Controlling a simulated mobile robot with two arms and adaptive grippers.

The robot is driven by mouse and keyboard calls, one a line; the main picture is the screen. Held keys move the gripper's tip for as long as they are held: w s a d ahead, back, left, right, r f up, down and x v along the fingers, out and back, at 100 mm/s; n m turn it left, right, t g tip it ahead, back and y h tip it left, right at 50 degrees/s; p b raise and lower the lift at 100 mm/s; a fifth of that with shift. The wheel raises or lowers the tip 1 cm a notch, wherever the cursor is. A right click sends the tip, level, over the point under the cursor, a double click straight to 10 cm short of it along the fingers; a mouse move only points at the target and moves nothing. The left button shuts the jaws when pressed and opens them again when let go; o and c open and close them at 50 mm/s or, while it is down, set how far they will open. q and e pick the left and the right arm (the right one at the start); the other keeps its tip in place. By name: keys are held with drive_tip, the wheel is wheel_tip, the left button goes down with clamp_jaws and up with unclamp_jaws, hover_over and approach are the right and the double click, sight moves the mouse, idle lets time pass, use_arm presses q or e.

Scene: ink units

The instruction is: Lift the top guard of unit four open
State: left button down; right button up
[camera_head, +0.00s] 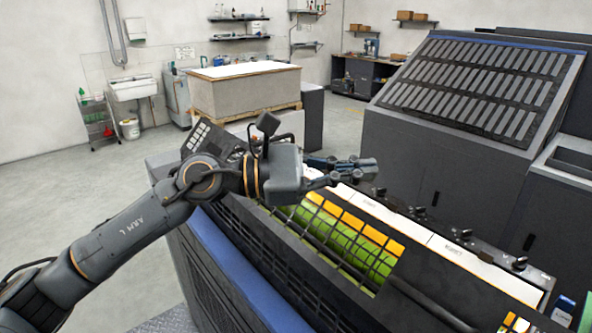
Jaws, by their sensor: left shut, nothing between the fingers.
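The ink unit in front of me has a black barred guard (322,248) over its top. Through the bars I see a green roller (350,243) and yellow-orange panels (385,238). I cannot read a unit number here. My left arm reaches in from the left over the unit. My left gripper (368,169) is shut and empty, above the unit's far side, and points right. Whether it touches anything below is hard to tell. The guard looks down over the roller; my forearm and hand hide part of its far end. My right gripper is not in view.
A white labelled strip (465,262) with black knobs runs along the unit's right side. A tall dark machine with a slatted sloping panel (476,84) stands behind it. A pallet stack (245,92) and a sink (133,88) are farther back. The floor at left is free.

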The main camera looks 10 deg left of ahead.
use_arm(q)
drive_tip(key=w+a+m+t+y, duration=0.2)
drive_tip(key=w+a+m+y, duration=0.15)
drive_tip(key=a+y, duration=0.4)
drive_tip(key=w+a+m+t+y, duration=0.15)
drive_tip(key=w+a+y, duration=0.3)
drive_tip(key=a, duration=0.55)
drive_tip(key=shift+m+h, duration=0.3)
drive_tip(key=p+x, duration=0.3)
drive_tip(key=x, duration=0.3)
drive_tip(key=p+x, duration=0.3)
drive_tip(key=x, duration=0.3)
drive_tip(key=shift+w+d+r+p, duration=0.15)
drive_tip(key=shift+w+r+p, duration=0.1)
drive_tip(key=shift+p, duration=0.1)
drive_tip(key=shift+w+d+f, duration=0.2)
drive_tip(key=shift+d+f, duration=0.05)
drive_tip(key=shift+f, duration=0.3)
